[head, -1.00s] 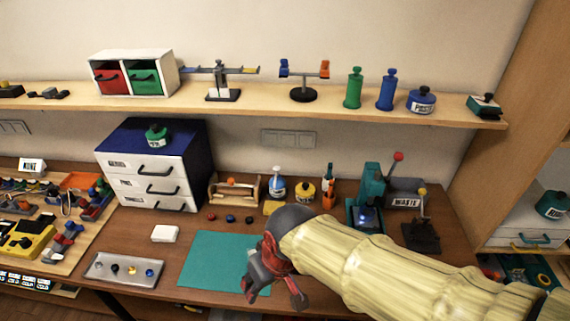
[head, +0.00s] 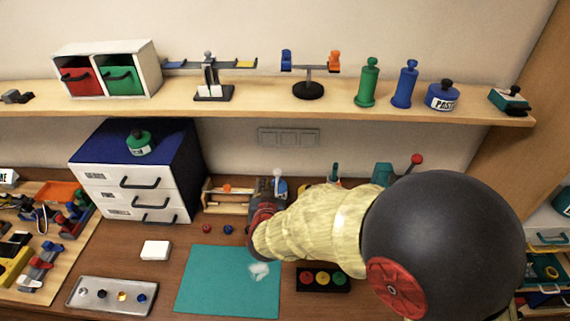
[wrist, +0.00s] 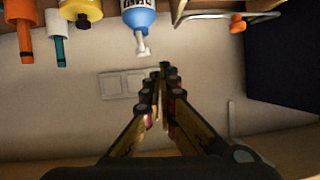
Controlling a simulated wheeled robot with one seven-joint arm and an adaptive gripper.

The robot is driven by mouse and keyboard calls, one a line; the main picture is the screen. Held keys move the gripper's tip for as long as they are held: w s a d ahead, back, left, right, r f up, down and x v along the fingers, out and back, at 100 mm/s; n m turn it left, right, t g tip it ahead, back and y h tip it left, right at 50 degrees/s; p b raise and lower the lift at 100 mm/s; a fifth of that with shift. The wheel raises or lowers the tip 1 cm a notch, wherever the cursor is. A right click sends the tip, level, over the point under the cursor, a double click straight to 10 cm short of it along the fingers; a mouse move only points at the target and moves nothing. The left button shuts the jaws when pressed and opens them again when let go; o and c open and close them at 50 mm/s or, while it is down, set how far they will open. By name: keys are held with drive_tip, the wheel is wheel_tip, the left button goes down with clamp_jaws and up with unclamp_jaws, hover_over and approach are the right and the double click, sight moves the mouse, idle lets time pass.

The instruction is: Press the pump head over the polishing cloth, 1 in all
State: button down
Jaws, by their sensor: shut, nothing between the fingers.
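The pump bottle is blue with a white pump head (head: 278,176). It stands at the back of the bench and is partly hidden by my arm in the head view. In the wrist view the bottle (wrist: 138,20) appears upside down, with its white pump head (wrist: 142,46) near my fingertips but apart from them. My gripper (wrist: 160,75) is shut and empty; its fingertips are hard to make out in the head view. A small crumpled whitish piece (head: 259,271), perhaps the polishing cloth, lies on the teal mat (head: 215,285).
A wooden caddy (head: 225,194) stands left of the bottle. Yellow (wrist: 82,12) and orange (wrist: 20,12) containers stand on its other side. A button box (head: 322,279) lies right of the mat. The shelf (head: 300,107) runs above.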

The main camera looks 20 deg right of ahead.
drive_tip(key=shift+t+h, duration=0.7)
drive_tip(key=shift+h, duration=0.1)
drive_tip(key=d+r, duration=0.2)
drive_tip(key=r, duration=0.2)
drive_tip(key=shift+w+d, duration=0.35)
drive_tip(key=shift+d, duration=0.05)
drive_tip(key=b, duration=0.3)
hover_over(278, 176)
drive_tip(key=f, duration=0.2)
drive_tip(key=shift+s+f, duration=0.2)
drive_tip(key=shift+f, duration=0.1)
wheel_tip(278, 176, down, 2)
drive_tip(key=shift+w+f+b, duration=0.15)
drive_tip(key=shift+f+b, duration=0.05)
drive_tip(key=shift+b, duration=0.1)
drive_tip(key=shift+f, duration=0.75)
